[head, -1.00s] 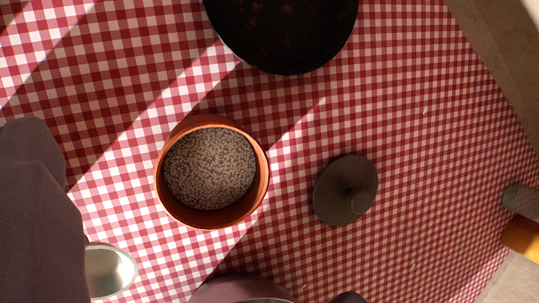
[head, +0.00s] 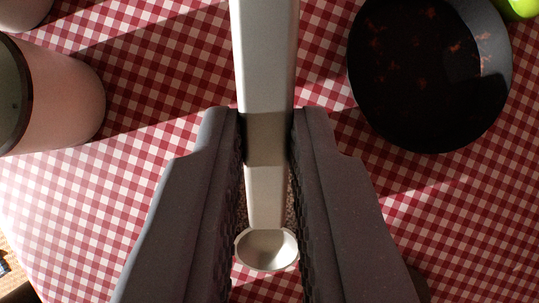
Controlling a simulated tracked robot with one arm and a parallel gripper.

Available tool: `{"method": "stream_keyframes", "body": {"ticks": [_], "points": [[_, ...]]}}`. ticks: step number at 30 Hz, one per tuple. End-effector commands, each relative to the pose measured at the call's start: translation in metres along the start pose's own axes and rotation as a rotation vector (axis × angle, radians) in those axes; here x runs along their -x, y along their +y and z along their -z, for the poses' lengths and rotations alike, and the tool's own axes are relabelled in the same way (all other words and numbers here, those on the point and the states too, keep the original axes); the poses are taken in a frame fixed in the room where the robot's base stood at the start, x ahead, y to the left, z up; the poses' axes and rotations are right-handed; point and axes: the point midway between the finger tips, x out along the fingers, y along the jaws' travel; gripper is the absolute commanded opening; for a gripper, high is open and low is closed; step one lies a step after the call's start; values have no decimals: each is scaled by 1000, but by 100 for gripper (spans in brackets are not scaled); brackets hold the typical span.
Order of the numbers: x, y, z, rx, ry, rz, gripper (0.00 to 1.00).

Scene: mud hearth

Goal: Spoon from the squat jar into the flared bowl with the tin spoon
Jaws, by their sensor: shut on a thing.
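My gripper (head: 268,190) is shut on the pale metal handle of the tin spoon (head: 266,85). The handle runs down the picture from the top edge between the two dark fingers. The spoon's small bowl end (head: 266,252) shows below the grip and looks empty. A speckled strip shows between the fingers beside the spoon, perhaps the grains in the squat jar; the jar itself is hidden behind my gripper. A wide black bowl (head: 430,75) with reddish specks inside stands at the upper right, apart from the gripper. I cannot tell whether it is the flared bowl.
A pinkish pot with a dark rim (head: 60,100) stands at the left edge. Part of another pale vessel (head: 22,12) is at the top left. A green thing (head: 520,8) touches the top right corner. Checked cloth (head: 165,70) is clear between the left pot and gripper.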

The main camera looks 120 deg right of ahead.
Motion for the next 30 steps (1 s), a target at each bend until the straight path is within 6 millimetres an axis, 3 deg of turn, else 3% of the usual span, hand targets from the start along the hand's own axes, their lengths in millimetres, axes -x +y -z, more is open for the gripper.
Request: {"method": "stream_keyframes", "body": {"ticks": [30], "points": [[-10,1,-17,-2,135,-1,0]]}}
